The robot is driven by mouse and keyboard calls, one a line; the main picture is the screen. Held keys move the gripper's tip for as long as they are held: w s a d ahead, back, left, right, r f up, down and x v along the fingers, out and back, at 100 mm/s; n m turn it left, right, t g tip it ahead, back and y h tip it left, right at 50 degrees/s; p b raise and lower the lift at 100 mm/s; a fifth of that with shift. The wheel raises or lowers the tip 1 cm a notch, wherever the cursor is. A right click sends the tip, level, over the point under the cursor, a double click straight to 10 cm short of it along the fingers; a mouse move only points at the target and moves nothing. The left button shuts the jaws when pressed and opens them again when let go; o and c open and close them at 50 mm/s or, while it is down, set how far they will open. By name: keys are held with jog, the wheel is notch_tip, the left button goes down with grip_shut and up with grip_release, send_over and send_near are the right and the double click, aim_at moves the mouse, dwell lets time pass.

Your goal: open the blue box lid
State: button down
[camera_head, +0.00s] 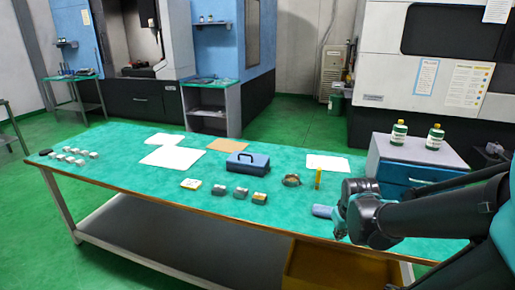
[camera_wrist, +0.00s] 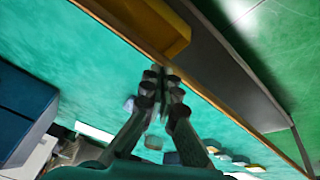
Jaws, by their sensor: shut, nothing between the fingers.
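The blue box (camera_head: 247,163) stands on the green-topped table, a little right of its middle in the head view. Its lid looks closed, with a dark handle on top. My gripper (camera_wrist: 160,75) is shut and empty over the table's front edge. In the head view my gripper (camera_head: 341,228) is at the table's right end, well to the right of the box and apart from it.
A pale blue roll-like object (camera_head: 322,211) lies beside my gripper. A yellow stick (camera_head: 318,179) stands upright and a round tin (camera_head: 292,180) sits between it and the box. Small blocks (camera_head: 219,190) lie in front of the box. A blue-fronted cabinet (camera_head: 408,175) stands behind my arm.

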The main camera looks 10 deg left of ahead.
jog(key=w+a+r+n, duration=0.3)
jog(key=w+a+n, duration=0.2)
jog(key=w, duration=0.2)
jog(key=w+a+r+n+h, duration=0.1)
jog(key=w+a+r+n, duration=0.3)
jog(key=w, duration=0.4)
jog(key=w+a+r+n, duration=0.1)
jog(key=w+a+n, duration=0.4)
jog(key=w+n, duration=0.15)
jog(key=w+a+r+n+t, duration=0.1)
jog(key=w+a+n, duration=0.6)
jog(key=a, duration=0.5)
jog(key=w+a+r+n+t, duration=0.2)
jog(key=w+a+n, duration=0.55)
jog(key=a, duration=0.55)
send_near(247, 161)
jog(key=x, duration=0.5)
jog(key=shift+f, duration=0.1)
